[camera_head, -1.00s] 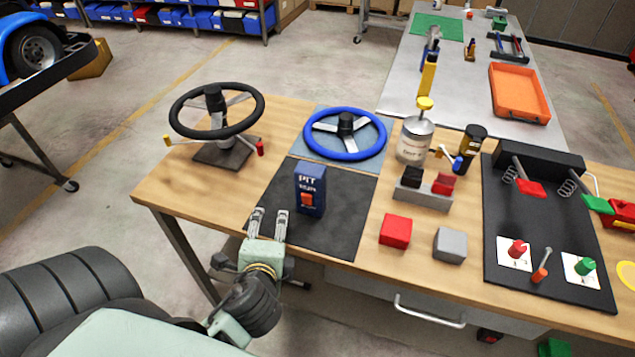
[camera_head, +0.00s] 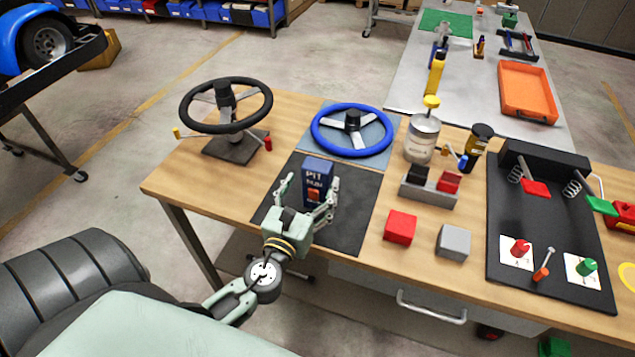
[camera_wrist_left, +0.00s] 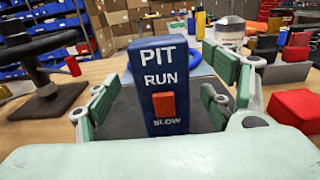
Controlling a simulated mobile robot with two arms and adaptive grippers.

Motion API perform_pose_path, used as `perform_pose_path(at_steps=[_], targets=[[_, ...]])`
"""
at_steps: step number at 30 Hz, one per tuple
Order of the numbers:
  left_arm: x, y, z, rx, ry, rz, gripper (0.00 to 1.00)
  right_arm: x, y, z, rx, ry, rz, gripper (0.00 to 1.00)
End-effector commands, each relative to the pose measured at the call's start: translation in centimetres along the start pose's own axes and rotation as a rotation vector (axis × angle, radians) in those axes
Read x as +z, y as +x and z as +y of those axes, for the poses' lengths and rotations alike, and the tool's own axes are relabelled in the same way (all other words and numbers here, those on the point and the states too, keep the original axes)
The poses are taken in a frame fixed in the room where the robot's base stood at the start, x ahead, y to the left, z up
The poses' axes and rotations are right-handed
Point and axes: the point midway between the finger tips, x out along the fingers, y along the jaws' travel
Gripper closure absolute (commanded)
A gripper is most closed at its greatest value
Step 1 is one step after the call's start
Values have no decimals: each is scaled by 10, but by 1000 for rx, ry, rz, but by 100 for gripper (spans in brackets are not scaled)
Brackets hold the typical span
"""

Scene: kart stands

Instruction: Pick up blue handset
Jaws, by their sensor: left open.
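The blue handset (camera_head: 317,176) stands upright on the dark mat (camera_head: 352,218) on the wooden table. It has "PIT" and "RUN" lettering and an orange-red switch. In the left wrist view the handset (camera_wrist_left: 160,75) stands between the fingers, with its lettered face toward the camera. My left gripper (camera_head: 308,196) is open, with one finger on each side of the handset. In the left wrist view my left gripper (camera_wrist_left: 168,105) shows a gap on both sides of the handset. My right gripper is not in view.
A black steering wheel (camera_head: 190,114) on a stand is at the left. A blue steering wheel (camera_head: 316,127) lies behind the handset. A red block (camera_head: 400,227) and a grey block (camera_head: 453,242) are to the right, with a black pedal board (camera_head: 510,210) beyond.

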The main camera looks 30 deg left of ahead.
Motion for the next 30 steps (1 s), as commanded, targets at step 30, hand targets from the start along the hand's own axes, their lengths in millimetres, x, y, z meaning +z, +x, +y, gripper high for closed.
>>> perform_pose_path(at_steps=[30], targets=[[1,43,-1,2,-4,1,64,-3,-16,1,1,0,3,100]])
